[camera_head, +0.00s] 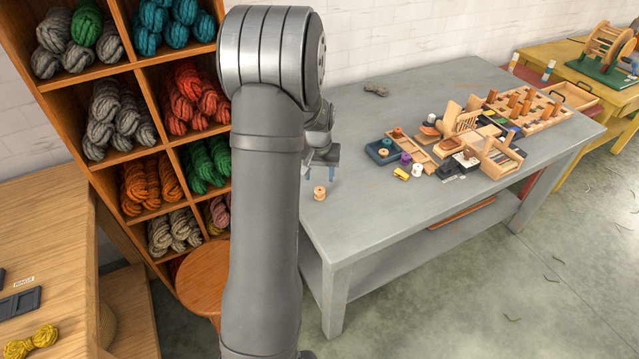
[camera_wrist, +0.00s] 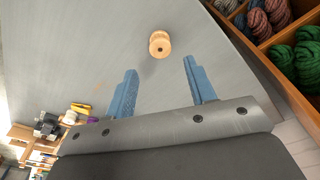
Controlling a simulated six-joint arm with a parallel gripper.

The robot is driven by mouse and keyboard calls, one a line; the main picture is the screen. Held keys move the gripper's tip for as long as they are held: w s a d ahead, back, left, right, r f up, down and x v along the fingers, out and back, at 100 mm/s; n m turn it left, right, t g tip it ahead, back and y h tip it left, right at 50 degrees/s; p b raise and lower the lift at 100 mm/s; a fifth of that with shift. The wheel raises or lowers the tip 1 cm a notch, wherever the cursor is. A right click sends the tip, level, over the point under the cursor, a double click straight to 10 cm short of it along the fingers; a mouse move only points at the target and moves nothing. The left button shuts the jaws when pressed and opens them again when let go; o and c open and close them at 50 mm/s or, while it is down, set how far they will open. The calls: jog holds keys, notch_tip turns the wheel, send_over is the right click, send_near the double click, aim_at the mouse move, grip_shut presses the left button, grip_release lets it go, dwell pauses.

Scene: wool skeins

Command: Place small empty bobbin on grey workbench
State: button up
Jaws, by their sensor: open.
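A small empty bobbin (camera_head: 319,193) of pale wood stands upright on the grey workbench (camera_head: 400,221), near its left edge. Part of my gripper is hidden by my arm in the head view.
A cluster of wooden tools, thread spools and trays (camera_head: 465,140) covers the bench's right part. A grey skein (camera_head: 376,89) lies near its back edge. A shelf of wool skeins (camera_head: 137,130) stands left of the bench, beside a round stool (camera_head: 205,280). The bench's front middle is clear.

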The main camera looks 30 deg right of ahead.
aim_at(320, 191)
jog(key=r, duration=0.5)
jog(key=shift+s+a+r, duration=0.2)
jog(key=shift+s+r, duration=0.05)
jog(key=f, duration=0.8)
jog(key=w+f, duration=0.1)
jog(key=f, duration=0.3)
jog(key=shift+d, duration=0.4)
jog(key=shift+w+r, duration=0.1)
jog(key=shift+r, duration=1.25)
